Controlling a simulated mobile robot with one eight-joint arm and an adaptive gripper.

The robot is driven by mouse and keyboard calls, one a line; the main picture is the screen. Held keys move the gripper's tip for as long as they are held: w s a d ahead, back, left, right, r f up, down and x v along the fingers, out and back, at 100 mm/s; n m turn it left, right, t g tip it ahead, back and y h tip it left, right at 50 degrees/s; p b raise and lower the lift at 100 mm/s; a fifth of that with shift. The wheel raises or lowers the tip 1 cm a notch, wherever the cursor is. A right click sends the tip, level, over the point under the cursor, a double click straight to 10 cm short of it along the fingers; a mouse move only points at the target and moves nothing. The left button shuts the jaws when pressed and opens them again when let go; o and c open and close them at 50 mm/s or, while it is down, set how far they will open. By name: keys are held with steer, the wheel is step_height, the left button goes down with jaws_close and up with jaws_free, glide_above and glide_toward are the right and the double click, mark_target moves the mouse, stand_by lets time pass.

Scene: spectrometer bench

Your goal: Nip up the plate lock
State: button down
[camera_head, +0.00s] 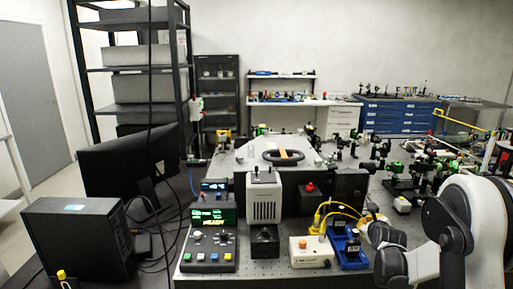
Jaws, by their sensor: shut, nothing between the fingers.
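My gripper (384,249) is at the lower right, in front of my white arm. Its dark fingers point left, over the right front part of the bench, and nothing shows held in them. I cannot tell for sure which part is the plate lock. Candidates are a small black block with a knob (264,241) at the front middle, a white box with an orange knob (311,251) to its right, and a red knob (310,187) on a dark unit further back. The gripper is right of all of these and apart from them.
A blue holder (346,246) with yellow cables is just left of the gripper. A control panel (209,250) with buttons and a grey-white instrument (263,199) stand further left. A monitor (130,170) and black computer case (84,241) are at far left. Optical mounts crowd the right.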

steer(key=shift+d+r+b, duration=0.15)
steer(key=shift+d+b, duration=0.2)
steer(key=shift+b, duration=0.15)
steer(key=shift+r, duration=0.1)
stand_by(0.3)
steer(key=shift+r, duration=0.25)
steer(key=shift+s+b, duration=0.3)
steer(key=shift+s, duration=2.7)
